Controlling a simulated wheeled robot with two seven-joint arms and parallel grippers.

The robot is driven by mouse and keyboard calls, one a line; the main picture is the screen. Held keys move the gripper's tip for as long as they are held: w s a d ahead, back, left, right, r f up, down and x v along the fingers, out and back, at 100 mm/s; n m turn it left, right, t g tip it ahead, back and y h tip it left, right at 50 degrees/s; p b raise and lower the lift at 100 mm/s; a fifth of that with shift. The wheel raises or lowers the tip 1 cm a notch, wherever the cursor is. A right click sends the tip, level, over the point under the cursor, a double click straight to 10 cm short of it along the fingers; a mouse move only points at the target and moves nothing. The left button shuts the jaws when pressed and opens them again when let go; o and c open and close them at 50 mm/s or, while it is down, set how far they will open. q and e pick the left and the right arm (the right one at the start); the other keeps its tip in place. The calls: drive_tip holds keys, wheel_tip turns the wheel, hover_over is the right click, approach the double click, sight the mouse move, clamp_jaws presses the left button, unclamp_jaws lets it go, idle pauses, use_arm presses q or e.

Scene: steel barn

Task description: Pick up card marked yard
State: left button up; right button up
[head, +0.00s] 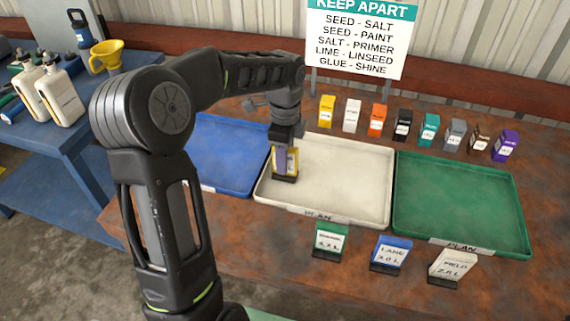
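My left gripper (286,166) points down at the left side of the white tray (340,205). A small yellow-edged item (293,160) with a dark foot shows at its fingertips. The fingers hide much of it, and I cannot tell whether they grip it. Three cards stand in dark holders along the front: a green card (331,240) whose top word is too small to read, a blue card reading LANE (390,251) and a white card reading FIELD (453,264). I cannot read "yard" on any card. My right gripper is out of view.
A blue tray (215,130) and a green tray (460,200) flank the white one. Small coloured packs, including a yellow one (327,111) and a purple one (506,145), line the back below a KEEP APART sign (361,40). Bottles (60,95) stand on a blue bench.

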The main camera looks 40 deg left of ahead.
use_arm(q)
drive_tip(key=shift+c, duration=0.6)
clamp_jaws()
idle(0.4)
